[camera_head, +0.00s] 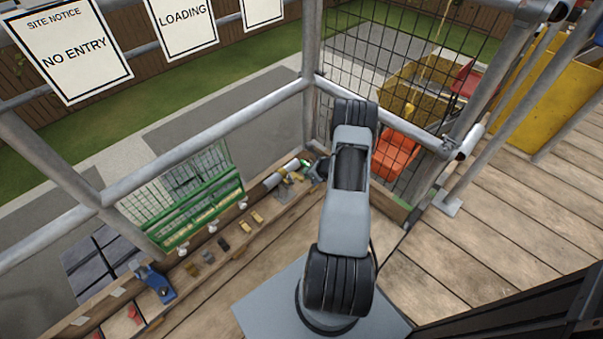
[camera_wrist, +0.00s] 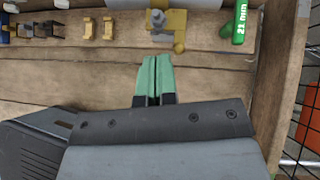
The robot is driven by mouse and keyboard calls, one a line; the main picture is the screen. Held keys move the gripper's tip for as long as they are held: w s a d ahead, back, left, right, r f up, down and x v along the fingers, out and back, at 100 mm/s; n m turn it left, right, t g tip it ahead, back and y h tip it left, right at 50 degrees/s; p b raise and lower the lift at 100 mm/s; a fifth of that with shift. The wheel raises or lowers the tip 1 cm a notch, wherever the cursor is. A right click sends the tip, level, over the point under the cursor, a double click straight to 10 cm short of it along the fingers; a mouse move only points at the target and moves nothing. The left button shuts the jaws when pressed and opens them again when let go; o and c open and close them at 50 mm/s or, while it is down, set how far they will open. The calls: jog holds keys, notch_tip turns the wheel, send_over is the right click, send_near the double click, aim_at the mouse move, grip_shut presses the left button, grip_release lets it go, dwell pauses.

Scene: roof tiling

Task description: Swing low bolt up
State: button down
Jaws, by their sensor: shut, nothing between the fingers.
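My gripper (camera_wrist: 154,80) has green fingertips that are together and empty, above bare boards in the wrist view. Beyond the fingertips, at the top of that view, is a brass-coloured fitting (camera_wrist: 178,24) with a grey bolt and nut (camera_wrist: 158,20) on it. The fingers are apart from it. I cannot tell for sure whether this is the low bolt. Small metal parts (camera_head: 284,187) lie there.
A green tool marked 21 mm (camera_wrist: 239,22) lies right of the fitting. Several brass and dark clips (camera_wrist: 88,27) lie to the left. A wooden board edge (camera_wrist: 280,75) and wire mesh (camera_wrist: 305,125) bound the right side. A blue tool (camera_head: 153,283) lies at the plank's near end.

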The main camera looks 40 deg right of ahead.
jog(key=shift+w+r+p+v, duration=0.1)
jog(key=shift+p+v, duration=0.05)
jog(key=shift+v, duration=0.55)
jog(key=shift+w+r+p+v, duration=0.1)
jog(key=shift+p+v, duration=0.1)
jog(key=shift+v, duration=0.55)
jog(key=shift+w+r+p+v, duration=0.1)
jog(key=shift+r+p+v, duration=0.05)
jog(key=shift+v, duration=0.55)
jog(key=shift+a, duration=0.1)
